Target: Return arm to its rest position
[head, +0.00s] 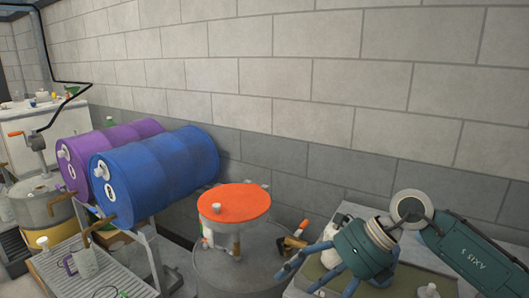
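My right arm (470,252), dark teal, comes in from the lower right edge. Its gripper (312,278) has blue fingers that are spread apart and point down and to the left. No object shows between the fingers. The gripper is over the left part of a grey workbench, to the right of an orange-topped container. My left arm and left gripper are not in view.
A purple drum (125,143) and a blue drum (160,172) lie on a rack at left. An orange-topped container (234,202) stands on a grey drum (232,270). The workbench (350,212) is at lower right. A bare block wall (290,75) stands behind.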

